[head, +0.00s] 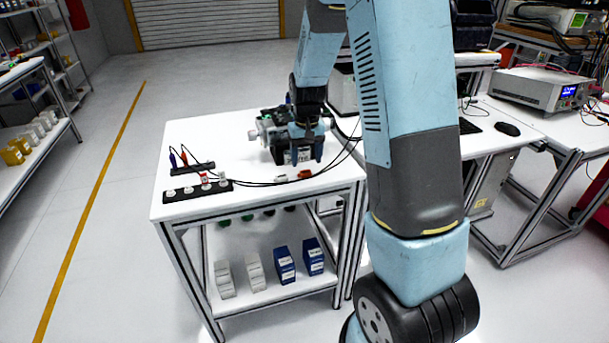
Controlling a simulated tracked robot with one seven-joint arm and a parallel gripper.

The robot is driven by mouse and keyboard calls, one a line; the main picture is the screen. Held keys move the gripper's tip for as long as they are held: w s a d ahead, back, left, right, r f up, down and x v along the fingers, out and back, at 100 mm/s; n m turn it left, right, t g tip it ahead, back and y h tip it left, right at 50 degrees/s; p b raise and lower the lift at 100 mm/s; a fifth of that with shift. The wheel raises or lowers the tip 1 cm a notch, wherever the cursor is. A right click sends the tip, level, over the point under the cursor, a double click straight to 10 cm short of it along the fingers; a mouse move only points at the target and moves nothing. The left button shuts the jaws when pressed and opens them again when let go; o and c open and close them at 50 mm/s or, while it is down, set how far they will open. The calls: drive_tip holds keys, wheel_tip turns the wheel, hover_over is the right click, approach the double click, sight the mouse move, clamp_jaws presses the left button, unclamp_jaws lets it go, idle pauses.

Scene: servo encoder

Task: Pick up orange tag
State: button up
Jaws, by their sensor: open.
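A small orange-red piece, which looks like the orange tag (305,173), lies on the white table (222,135) near its front right part. A small white piece lies just left of it. My gripper (296,160) points down over the table, slightly behind and above the orange tag. Its two dark fingers are apart. A small pale labelled thing shows between or behind the fingers; I cannot tell which. No hold on the tag is visible.
A device with a grey knob (253,135) stands behind my gripper, partly hidden. Black cables cross the table close to the tag. A black strip (183,194) with several connectors lies at the front left. Blue and white boxes stand on the lower shelf (270,294).

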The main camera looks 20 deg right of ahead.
sight(306, 171)
wheel_tip(306, 171, down, 4)
drive_tip(key=shift+a+f, duration=0.1)
drive_tip(key=shift+f, duration=0.05)
drive_tip(key=c, duration=1.1)
drive_tip(key=shift+w, duration=0.1)
